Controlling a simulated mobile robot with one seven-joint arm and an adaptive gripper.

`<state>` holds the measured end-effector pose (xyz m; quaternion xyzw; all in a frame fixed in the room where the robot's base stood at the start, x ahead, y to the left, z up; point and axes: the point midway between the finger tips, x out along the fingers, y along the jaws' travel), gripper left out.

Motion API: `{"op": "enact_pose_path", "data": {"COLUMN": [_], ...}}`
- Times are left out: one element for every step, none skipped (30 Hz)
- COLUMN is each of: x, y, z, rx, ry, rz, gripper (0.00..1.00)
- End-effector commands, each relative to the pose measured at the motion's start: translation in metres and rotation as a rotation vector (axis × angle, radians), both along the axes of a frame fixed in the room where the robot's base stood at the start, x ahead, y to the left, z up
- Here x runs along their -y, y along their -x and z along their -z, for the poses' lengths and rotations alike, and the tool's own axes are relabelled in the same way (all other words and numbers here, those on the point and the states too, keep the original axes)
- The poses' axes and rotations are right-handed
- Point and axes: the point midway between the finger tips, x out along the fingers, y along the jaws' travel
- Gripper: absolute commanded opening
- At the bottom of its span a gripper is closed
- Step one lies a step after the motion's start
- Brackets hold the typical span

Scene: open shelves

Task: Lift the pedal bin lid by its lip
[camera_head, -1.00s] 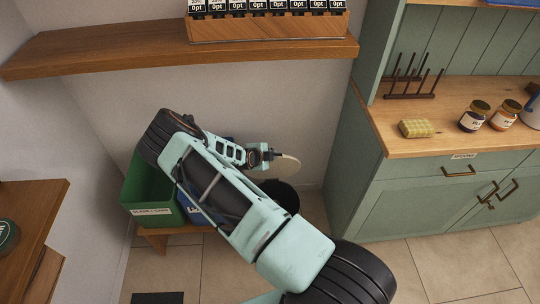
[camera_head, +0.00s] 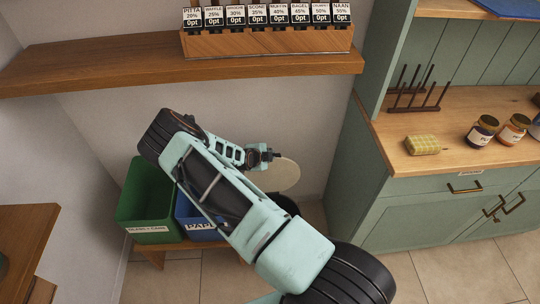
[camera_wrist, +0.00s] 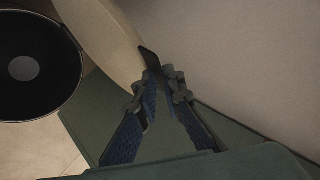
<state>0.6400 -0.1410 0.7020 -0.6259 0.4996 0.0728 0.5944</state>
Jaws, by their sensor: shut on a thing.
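The pedal bin's lid (camera_head: 283,176) is a cream disc, tilted up off the bin in the head view. The bin's dark open mouth (camera_wrist: 38,68) is at the left of the wrist view. In the head view the bin (camera_head: 287,203) is mostly hidden behind my arm. My gripper (camera_wrist: 160,78) is shut on the lid's dark lip (camera_wrist: 149,58), which sticks out from the lid's edge between the fingertips. In the head view my gripper (camera_head: 272,156) is at the lid's upper left edge.
A green bin (camera_head: 140,205) and a blue paper bin (camera_head: 190,215) stand on a low wooden bench (camera_head: 150,251) left of my arm. A wooden shelf (camera_head: 110,68) runs above. A green cabinet (camera_head: 410,208) stands close on the right. A pale wall is behind.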

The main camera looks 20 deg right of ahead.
Motion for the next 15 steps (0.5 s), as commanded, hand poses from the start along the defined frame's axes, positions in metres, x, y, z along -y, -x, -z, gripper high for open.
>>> {"op": "enact_pose_path", "data": {"x": [0.0024, 0.0025, 0.0025, 0.0025, 0.0024, 0.0022, 0.0019, 0.0018, 0.0015, 0.0014, 0.0013, 0.0012, 0.001, 0.0007, 0.0001], "y": [-0.0021, -0.0021, -0.0021, -0.0021, -0.0021, -0.0019, -0.0018, -0.0016, -0.0015, -0.0013, -0.0012, -0.0011, -0.0011, -0.0009, -0.0004], "z": [-0.0034, -0.0035, -0.0037, -0.0037, -0.0035, -0.0032, -0.0029, -0.0027, -0.0024, -0.0022, -0.002, -0.0019, -0.0018, -0.002, -0.0025], "rx": [0.009, 0.009, 0.009, 0.009, 0.008, 0.007, 0.006, 0.006, 0.005, 0.005, 0.005, 0.004, 0.004, 0.004, 0.004], "ry": [0.004, 0.004, 0.004, 0.004, 0.004, 0.003, 0.003, 0.003, 0.003, 0.003, 0.002, 0.002, 0.002, 0.002, 0.002], "rz": [0.003, 0.003, 0.003, 0.003, 0.002, 0.002, 0.002, 0.002, 0.001, 0.001, 0.001, 0.0, 0.0, 0.0, 0.0], "gripper": [0.0, 0.0, 0.1, 0.14, 0.17, 0.21, 0.21, 0.21, 0.21, 0.21, 0.21, 0.21, 0.21, 0.21, 0.21]}}
